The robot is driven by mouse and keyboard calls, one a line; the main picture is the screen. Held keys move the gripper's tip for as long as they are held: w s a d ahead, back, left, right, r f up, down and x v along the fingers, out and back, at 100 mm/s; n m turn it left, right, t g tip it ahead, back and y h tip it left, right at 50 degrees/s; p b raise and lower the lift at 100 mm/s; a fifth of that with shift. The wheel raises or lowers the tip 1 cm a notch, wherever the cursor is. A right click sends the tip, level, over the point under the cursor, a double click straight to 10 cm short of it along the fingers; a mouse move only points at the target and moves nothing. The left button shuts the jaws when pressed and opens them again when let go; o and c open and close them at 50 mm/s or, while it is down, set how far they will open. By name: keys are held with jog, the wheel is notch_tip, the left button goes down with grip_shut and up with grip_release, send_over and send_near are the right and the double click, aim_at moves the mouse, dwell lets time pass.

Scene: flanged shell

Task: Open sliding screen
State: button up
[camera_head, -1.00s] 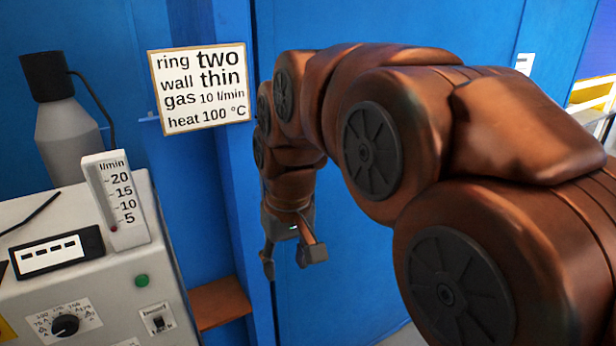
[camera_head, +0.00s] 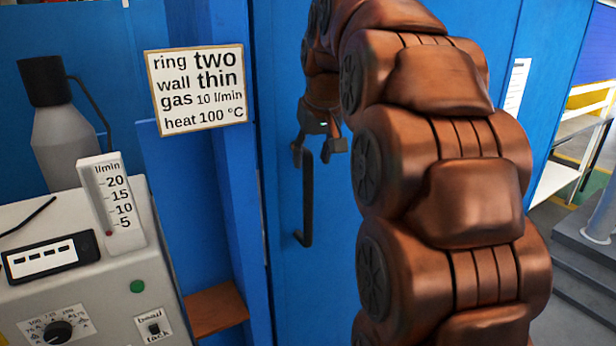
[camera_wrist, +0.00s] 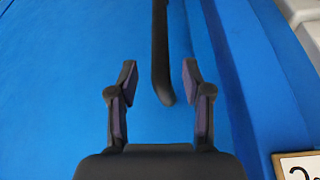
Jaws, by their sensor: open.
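The blue sliding screen (camera_head: 285,285) stands behind my arm, with a dark upright bar handle (camera_head: 307,215) on its face. My gripper (camera_head: 316,150) is open at the upper part of the handle. I cannot tell how deep the handle sits between the fingers. My arm hides much of the screen to the right of the handle.
A blue post with a sign (camera_head: 197,90) stands left of the screen. A grey control box (camera_head: 75,290) with a flow gauge (camera_head: 112,200) is at the left, near a brown ledge (camera_head: 215,310). Shelving (camera_head: 575,140) and grey steps (camera_head: 585,265) are at the right.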

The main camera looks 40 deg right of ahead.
aim_at(308, 177)
jog(key=shift+p+x, duration=0.7)
jog(key=shift+x, duration=2.7)
grip_shut()
